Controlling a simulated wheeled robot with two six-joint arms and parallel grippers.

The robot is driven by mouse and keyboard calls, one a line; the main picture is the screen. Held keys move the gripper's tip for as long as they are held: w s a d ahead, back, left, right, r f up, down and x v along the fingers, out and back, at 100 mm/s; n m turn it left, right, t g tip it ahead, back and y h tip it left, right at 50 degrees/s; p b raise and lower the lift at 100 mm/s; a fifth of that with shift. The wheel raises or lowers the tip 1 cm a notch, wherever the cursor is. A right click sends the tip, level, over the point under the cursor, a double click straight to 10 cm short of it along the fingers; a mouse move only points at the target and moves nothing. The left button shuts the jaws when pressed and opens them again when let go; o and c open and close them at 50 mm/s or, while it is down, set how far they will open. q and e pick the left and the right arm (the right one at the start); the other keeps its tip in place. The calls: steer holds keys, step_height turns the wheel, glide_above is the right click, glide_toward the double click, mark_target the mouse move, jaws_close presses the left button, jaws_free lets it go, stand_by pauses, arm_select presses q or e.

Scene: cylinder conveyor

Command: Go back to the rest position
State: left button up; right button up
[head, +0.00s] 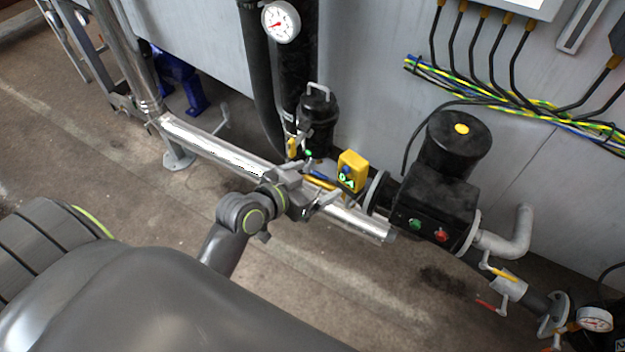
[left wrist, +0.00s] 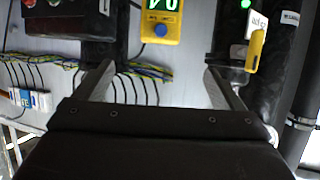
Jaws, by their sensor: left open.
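My left gripper (head: 318,188) is in the middle of the head view, over or beside the shiny metal rail (head: 215,147); the exact gap cannot be told. In the left wrist view its two fingers stand wide apart (left wrist: 160,85) with nothing between them. Beyond the fingers is a yellow box (left wrist: 161,22) with a green display and a blue button. The same yellow box shows in the head view (head: 352,168), just right of the gripper. My right gripper is in neither view.
A black motor unit (head: 440,200) with green and red buttons stands right of the rail. A black canister (head: 318,115) with a handle stands behind the gripper. A gauge (head: 281,22) hangs on dark pipes. The floor (head: 350,300) in front of the rail is clear.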

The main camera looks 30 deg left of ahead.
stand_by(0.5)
arm_select(q)
steer(key=s+a+f+n+g+y, duration=0.1)
steer(key=s+a+f+g, duration=0.15)
steer(key=f, duration=0.75)
steer(key=s+a+f+n+g+y, duration=0.1)
steer(key=s+a+f, duration=0.15)
steer(key=f, duration=0.75)
steer(key=s+a+f+n+g+y, duration=0.1)
steer(key=s+a+f+g+y, duration=0.15)
steer(key=f, duration=0.75)
steer(key=s+f+g, duration=0.2)
steer(key=s+f, duration=0.4)
steer(key=s, duration=0.4)
steer(key=s+a+f+g, duration=0.1)
steer(key=s+f+g, duration=0.1)
steer(key=s+f, duration=0.4)
steer(key=s+f+n+g, duration=0.1)
steer(key=s+f, duration=0.5)
steer(key=s, duration=0.8)
steer(key=shift+s+a+g, duration=0.15)
steer(key=shift+a+g, duration=0.05)
steer(key=shift+g, duration=0.2)
steer(key=shift+f+y, duration=0.1)
steer(key=shift+y, duration=0.15)
